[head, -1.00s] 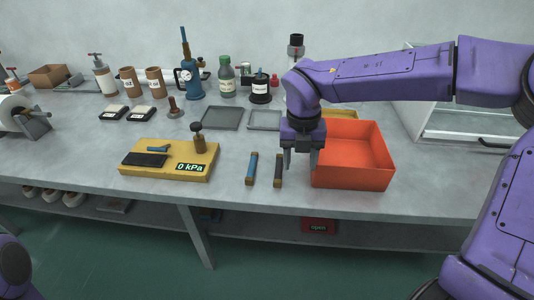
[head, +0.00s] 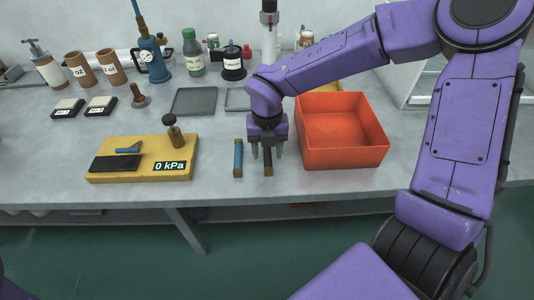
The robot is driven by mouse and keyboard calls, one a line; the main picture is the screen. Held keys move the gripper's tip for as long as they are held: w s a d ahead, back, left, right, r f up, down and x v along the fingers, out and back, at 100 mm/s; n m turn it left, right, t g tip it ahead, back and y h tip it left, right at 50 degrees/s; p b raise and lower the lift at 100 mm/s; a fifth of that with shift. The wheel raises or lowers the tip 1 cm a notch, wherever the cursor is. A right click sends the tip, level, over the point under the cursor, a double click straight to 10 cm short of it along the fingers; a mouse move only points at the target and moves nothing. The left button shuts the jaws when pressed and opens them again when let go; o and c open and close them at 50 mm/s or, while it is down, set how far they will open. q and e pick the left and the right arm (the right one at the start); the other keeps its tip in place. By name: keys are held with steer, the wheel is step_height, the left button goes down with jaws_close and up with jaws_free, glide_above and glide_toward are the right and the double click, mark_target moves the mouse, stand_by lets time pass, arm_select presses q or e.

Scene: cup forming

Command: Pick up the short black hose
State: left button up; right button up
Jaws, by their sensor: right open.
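The short black hose (head: 268,169) lies on the grey bench, with brownish ends, just left of the orange box. My right gripper (head: 267,155) points down over it, open, with its fingers on either side of the hose's upper part. Whether the fingers touch the hose cannot be told. The gripper hides the hose's far end. A blue hose (head: 238,158) of similar size lies just left of it, apart. My left gripper is not in view.
The open orange box (head: 340,158) stands close on the right. A yellow board (head: 105,176) with a "0 kPa" display lies on the left. Grey trays (head: 194,101), bottles and tools stand behind. The bench's front edge is near the hoses.

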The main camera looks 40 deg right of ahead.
steer(key=shift+f, duration=0.55)
jaws_close()
